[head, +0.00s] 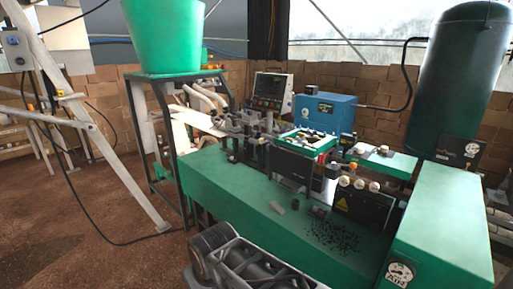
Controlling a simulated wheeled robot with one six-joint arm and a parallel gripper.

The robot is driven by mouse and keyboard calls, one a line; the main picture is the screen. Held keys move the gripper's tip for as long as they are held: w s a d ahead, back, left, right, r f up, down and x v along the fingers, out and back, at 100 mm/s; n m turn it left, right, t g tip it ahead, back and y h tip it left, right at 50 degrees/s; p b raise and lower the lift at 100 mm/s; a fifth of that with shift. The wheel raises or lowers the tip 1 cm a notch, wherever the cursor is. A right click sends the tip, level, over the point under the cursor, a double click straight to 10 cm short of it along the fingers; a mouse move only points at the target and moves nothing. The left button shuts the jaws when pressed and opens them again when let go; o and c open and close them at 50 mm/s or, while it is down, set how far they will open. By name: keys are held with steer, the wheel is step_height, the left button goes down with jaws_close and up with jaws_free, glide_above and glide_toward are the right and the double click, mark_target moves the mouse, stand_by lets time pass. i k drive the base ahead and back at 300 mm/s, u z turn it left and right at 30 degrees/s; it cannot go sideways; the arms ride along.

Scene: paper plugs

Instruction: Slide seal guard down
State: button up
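A green machine bench (225,190) stands in the middle of the head view with a small machine on top. A dark, flat upright panel (291,166) stands at the front of this machine, below a green-rimmed tray (306,141). It may be the seal guard, but I cannot tell for certain. What lies behind the panel is hidden. Part of my own arm shows at the bottom centre, in front of the bench and apart from the panel. My gripper's fingertips are not visible.
A black box with pale round knobs (363,207) sits right of the panel. Dark granules (335,238) and small grey pieces (277,208) lie on the bench top. A green hopper (163,38) stands at back left, a dark tank (461,80) at right. Brown floor is open at left.

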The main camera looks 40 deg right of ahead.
mark_target(297, 166)
steer(key=u, duration=0.1)
steer(key=i, duration=0.75)
steer(key=z, duration=0.75)
steer(key=i, duration=0.65)
steer(key=z, duration=0.7)
